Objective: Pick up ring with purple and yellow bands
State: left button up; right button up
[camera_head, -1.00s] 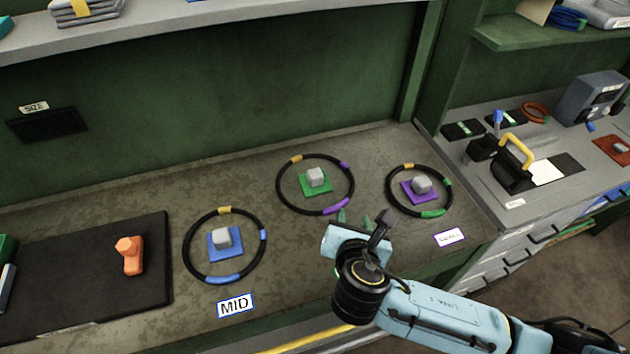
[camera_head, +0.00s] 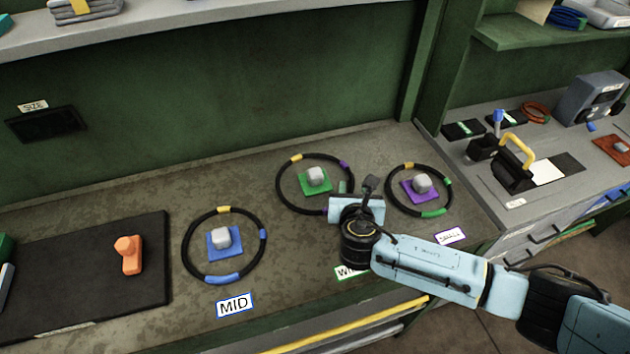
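The ring with purple and yellow bands (camera_head: 279,198) lies on the bench around a green square with a grey block (camera_head: 317,176). Its yellow band is at the upper left and one purple band at the upper right. Most of its lower purple band is hidden behind my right gripper. My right gripper (camera_head: 347,188) is over the ring's lower right edge, pointing away from me. Its fingers are mostly hidden by its own body, so I cannot tell if it is open or touching the ring. My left gripper is out of view.
A ring with blue and yellow bands (camera_head: 187,266) lies at left, behind the MID label (camera_head: 235,305). A ring with green and yellow bands (camera_head: 389,196) lies close on the right. A black mat (camera_head: 80,270) bears an orange piece (camera_head: 130,254). A shelf (camera_head: 190,22) overhangs the back.

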jog(key=shift+x, duration=1.35)
jog(key=shift+s, duration=0.1)
grip_shut()
